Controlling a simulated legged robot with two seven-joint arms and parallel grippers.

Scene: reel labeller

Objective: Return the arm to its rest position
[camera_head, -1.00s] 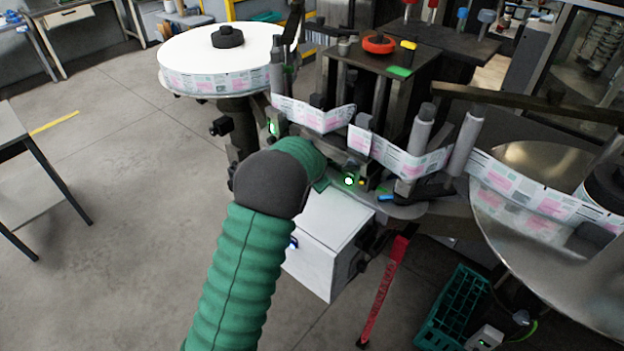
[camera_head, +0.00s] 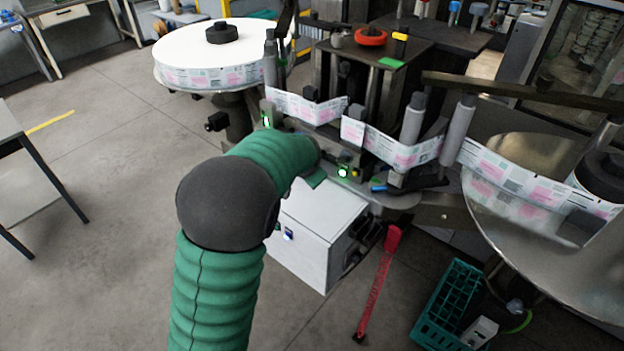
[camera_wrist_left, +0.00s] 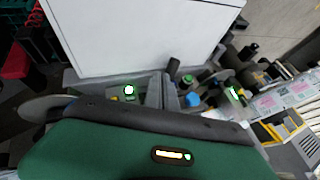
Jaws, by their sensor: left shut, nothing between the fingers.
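My left arm (camera_head: 228,205) comes in from the bottom of the head view, with green ribbed sleeves and a dark grey round joint. It bends at that joint and reaches away to the labeller. My left gripper (camera_head: 316,178) is at its far end, mostly hidden behind the sleeve, in front of the machine's lit buttons. In the left wrist view its green and black housing (camera_wrist_left: 160,145), with a small lit panel, fills the bottom. The gripper is shut and holds nothing. I cannot tell whether it touches the machine. My right gripper is not in view.
A white box (camera_head: 318,232) is under the machine, close to my arm. A label web (camera_head: 400,150) runs between the white reel (camera_head: 215,55) and the metal disc (camera_head: 530,190). A red strap (camera_head: 376,285) and green crate (camera_head: 447,305) are at lower right.

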